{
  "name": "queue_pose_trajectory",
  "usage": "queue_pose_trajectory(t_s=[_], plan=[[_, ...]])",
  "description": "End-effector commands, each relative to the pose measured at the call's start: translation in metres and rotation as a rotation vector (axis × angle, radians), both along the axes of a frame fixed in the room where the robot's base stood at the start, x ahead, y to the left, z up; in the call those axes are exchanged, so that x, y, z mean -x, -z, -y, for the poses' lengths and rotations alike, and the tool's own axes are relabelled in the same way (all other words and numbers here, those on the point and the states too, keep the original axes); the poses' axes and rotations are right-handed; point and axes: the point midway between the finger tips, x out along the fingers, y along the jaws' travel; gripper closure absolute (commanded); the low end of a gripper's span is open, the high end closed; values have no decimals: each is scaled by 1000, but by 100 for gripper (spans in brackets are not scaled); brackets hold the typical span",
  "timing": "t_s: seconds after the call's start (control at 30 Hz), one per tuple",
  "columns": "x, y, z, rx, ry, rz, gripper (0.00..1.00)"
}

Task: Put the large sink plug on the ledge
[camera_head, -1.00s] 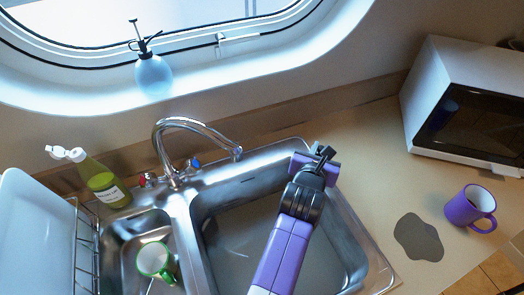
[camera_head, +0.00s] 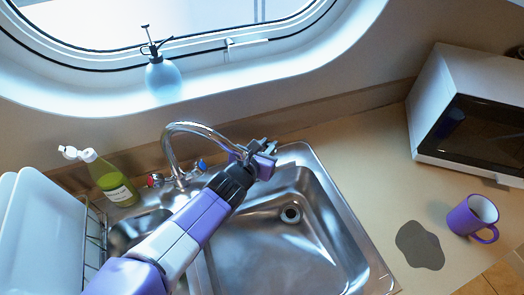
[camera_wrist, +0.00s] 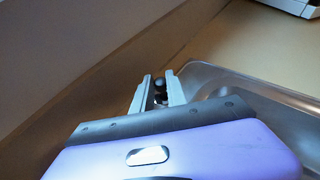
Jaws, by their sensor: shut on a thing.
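My gripper (camera_head: 266,147) is above the back edge of the large sink basin, just right of the tap's spout. In the wrist view, my gripper (camera_wrist: 157,88) is shut on a small dark and shiny thing, which I take to be the large sink plug (camera_wrist: 160,97). Only a little of it shows between the fingers; in the head view I cannot make it out. The ledge (camera_head: 105,108) is the pale sill under the oval window, behind and above the tap. My gripper is apart from it, lower and to the right.
The curved tap (camera_head: 190,128) stands left of my gripper, close to it. A blue spray bottle (camera_head: 162,78) stands on the ledge. A green bottle (camera_head: 112,182) and white plates (camera_head: 40,235) are at left. The large basin's drain (camera_head: 291,214) is uncovered. A microwave (camera_head: 470,115) and purple mug (camera_head: 472,215) are at right.

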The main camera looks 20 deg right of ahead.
Motion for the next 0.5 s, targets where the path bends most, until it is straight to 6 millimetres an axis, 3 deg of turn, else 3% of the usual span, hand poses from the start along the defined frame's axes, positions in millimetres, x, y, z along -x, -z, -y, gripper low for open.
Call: queue_pose_trajectory(t_s=[0.2, 0.5], plan=[[-8, 2, -13, 2, 1, -2, 100], [-8, 34, -13, 3, 1, -2, 100]])
